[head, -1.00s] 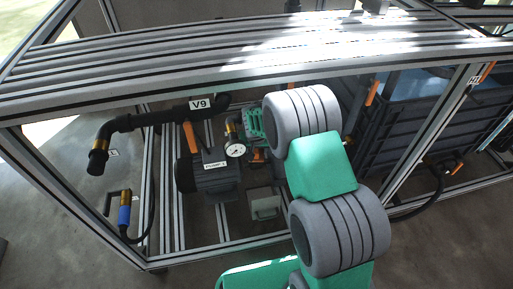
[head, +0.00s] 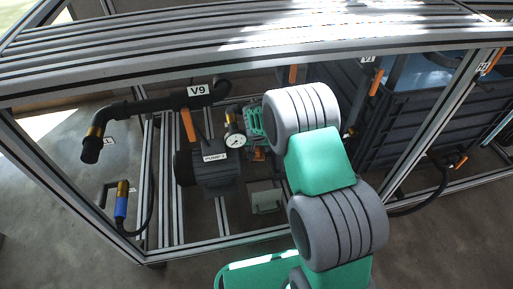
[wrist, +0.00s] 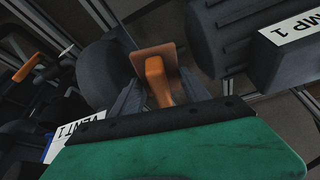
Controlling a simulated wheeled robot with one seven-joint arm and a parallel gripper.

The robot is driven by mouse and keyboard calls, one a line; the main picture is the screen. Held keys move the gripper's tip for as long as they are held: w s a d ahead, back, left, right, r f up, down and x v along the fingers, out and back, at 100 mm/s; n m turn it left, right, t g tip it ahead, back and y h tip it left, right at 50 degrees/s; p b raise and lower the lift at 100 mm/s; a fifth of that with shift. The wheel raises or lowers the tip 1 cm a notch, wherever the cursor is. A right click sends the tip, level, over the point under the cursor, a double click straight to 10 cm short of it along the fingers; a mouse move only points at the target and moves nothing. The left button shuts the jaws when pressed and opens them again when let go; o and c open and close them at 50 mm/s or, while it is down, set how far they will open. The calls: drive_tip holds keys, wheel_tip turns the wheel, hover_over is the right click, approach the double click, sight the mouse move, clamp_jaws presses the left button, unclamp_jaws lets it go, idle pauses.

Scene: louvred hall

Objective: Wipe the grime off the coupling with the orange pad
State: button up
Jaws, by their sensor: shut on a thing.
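In the wrist view my gripper (wrist: 160,96) is shut on the orange pad (wrist: 153,58); the two dark fingers hold its narrow grip, and its flat plate points away from me. A dark rounded body (wrist: 102,72) lies just left of the pad. The ribbed dark motor (wrist: 225,45) with the pump label is to its right. I cannot tell which part is the coupling, and I make out no clear grime. In the head view my arm hides most of the gripper; a small orange patch shows beside the pump (head: 214,172), possibly the pad.
A metal frame with a slatted top (head: 200,60) encloses the pump. A pressure gauge (head: 236,140), the V9 pipe (head: 150,105) with an orange lever (head: 188,125), and a blue-collared hose end (head: 121,205) are near. Dark crates (head: 410,120) stand right. Open floor lies in front.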

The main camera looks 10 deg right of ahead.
drive_tip(key=shift+f+b, duration=0.6)
drive_tip(key=shift+f, duration=0.35)
drive_tip(key=shift+w+f+b, duration=0.1)
drive_tip(key=shift+w+b, duration=0.2)
drive_tip(key=shift+w, duration=0.25)
drive_tip(key=shift+w+b, duration=0.6)
drive_tip(key=shift+w, duration=0.9)
drive_tip(key=shift+s+p, duration=0.95)
drive_tip(key=shift+s, duration=0.85)
drive_tip(key=shift+s+f, duration=0.3)
drive_tip(key=shift+s, duration=0.15)
drive_tip(key=shift+w+r+p, duration=0.2)
drive_tip(key=shift+r+p, duration=2)
drive_tip(key=shift+r, duration=1)
